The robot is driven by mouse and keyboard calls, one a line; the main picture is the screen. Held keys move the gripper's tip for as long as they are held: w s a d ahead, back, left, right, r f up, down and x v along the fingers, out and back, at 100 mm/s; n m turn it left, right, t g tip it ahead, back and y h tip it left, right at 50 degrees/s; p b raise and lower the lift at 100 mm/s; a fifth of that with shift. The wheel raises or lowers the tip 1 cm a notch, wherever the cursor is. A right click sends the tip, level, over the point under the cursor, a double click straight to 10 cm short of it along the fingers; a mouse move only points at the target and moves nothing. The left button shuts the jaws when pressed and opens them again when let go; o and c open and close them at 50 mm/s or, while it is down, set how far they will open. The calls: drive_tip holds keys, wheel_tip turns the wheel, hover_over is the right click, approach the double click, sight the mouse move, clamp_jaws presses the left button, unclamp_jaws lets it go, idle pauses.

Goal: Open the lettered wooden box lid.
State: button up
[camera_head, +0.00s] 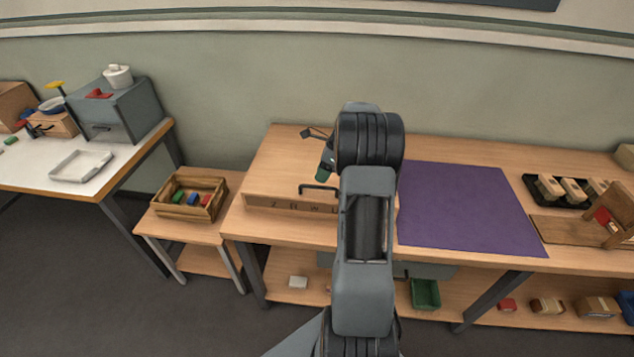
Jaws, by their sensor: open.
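The lettered wooden box (262,202) sits on the left part of the long wooden table. Dark letters mark its low front face. Its top blends into the pale table wood, and the lid looks down, though its outline is hard to make out. My arm hides the box's right end.
A purple mat (465,210) lies right of my arm. A black tray (560,190) of blocks and a wooden fixture (580,231) stand further right. A crate of colored blocks (188,197) sits on a low table at left. The tabletop behind the box looks clear.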

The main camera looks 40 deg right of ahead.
sight(315, 186)
drive_tip(key=shift+x, duration=2.1)
clamp_jaws()
drive_tip(key=shift+a, duration=0.1)
